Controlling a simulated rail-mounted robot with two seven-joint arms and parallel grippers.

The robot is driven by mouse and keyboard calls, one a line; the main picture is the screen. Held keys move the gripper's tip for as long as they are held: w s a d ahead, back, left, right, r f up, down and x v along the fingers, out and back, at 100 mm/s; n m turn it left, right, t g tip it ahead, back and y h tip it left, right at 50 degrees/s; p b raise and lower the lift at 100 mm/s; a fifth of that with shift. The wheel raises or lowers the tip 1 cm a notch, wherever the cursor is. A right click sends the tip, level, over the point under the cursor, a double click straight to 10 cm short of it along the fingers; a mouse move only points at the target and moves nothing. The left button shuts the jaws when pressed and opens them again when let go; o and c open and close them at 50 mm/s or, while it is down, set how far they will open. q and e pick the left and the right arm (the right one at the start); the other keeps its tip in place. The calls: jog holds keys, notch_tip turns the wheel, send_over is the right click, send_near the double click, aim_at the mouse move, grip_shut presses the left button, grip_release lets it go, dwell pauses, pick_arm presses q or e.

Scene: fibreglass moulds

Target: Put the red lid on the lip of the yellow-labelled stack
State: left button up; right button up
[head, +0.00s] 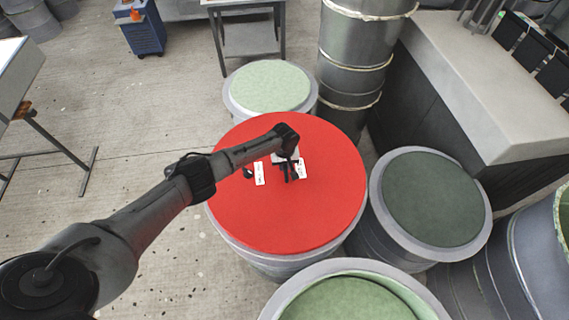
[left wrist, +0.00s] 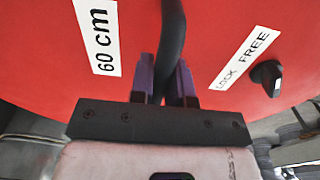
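The red lid (head: 320,210) is a wide disc in the middle of the head view, over a grey round mould (head: 275,262) that shows below its front edge. I cannot tell whether it rests on that mould or hangs just above it. The lid also fills the left wrist view (left wrist: 40,60), with a dark bar handle (left wrist: 172,25), a black knob (left wrist: 267,75) and labels reading "60 cm" and "LOCK FREE". My left gripper (head: 289,172) is at the lid's middle, its fingers (left wrist: 170,85) closed on both sides of the handle. My right gripper is not seen. I see no yellow label.
A pale green-topped mould (head: 268,86) stands behind the lid, a dark green-topped one (head: 433,198) to the right, and another green one (head: 350,300) in front. A tall grey stack (head: 352,60) stands behind right, beside a grey block (head: 490,75). Open floor lies left.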

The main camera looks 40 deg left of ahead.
pick_arm(q)
jog(key=o, duration=0.4)
jog(key=shift+o, duration=0.2)
